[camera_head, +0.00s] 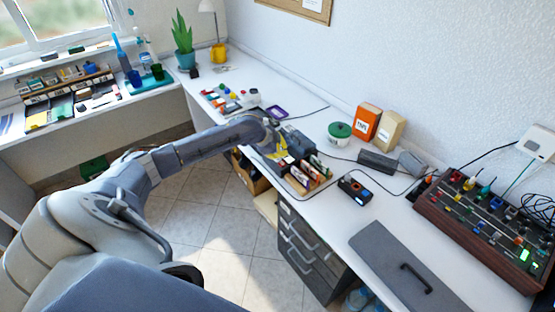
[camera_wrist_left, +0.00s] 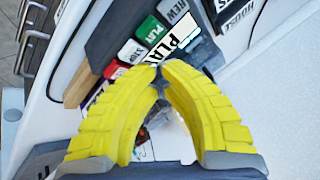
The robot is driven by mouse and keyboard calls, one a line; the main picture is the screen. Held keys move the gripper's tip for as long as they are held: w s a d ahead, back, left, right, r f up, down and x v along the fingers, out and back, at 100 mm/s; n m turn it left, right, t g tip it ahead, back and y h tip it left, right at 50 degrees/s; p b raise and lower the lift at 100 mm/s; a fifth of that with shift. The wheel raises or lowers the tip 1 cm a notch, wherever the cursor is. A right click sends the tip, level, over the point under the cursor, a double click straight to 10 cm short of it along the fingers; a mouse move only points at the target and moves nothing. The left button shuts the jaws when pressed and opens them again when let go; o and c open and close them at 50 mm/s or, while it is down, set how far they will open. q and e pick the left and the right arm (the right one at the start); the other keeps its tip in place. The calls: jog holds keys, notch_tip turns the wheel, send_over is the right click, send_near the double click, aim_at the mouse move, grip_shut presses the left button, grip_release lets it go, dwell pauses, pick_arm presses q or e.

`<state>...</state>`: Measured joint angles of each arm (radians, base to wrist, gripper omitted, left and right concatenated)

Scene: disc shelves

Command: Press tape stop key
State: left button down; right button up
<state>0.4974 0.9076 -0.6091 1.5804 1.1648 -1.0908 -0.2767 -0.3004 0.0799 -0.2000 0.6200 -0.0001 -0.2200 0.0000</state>
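The tape deck's row of keys shows in the left wrist view: a grey key marked REW (camera_wrist_left: 175,12), a green PLAY key (camera_wrist_left: 149,29) and a stop key (camera_wrist_left: 131,51) with small lettering that is hard to read. A red key (camera_wrist_left: 115,70) lies beyond it, partly behind a finger. My left gripper (camera_wrist_left: 159,70) has yellow fingers that arch together with their tips meeting, with nothing seen between them. The tips appear just beside the stop key; contact cannot be told. In the head view the left gripper (camera_head: 284,160) is over the deck. My right gripper is not in view.
A small black box (camera_head: 355,190) stands right of the deck. A green round tin (camera_head: 339,132), an orange box (camera_head: 366,121) and a tan box (camera_head: 389,130) stand behind. A slider panel (camera_head: 480,225) is at the far right. Cables cross the white desk.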

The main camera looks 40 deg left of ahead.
pick_arm(q)
jog(key=shift+f, duration=0.75)
dwell(0.9)
jog(key=shift+r, duration=0.85)
notch_tip(320, 180, up, 5)
dwell(0.9)
dwell(0.5)
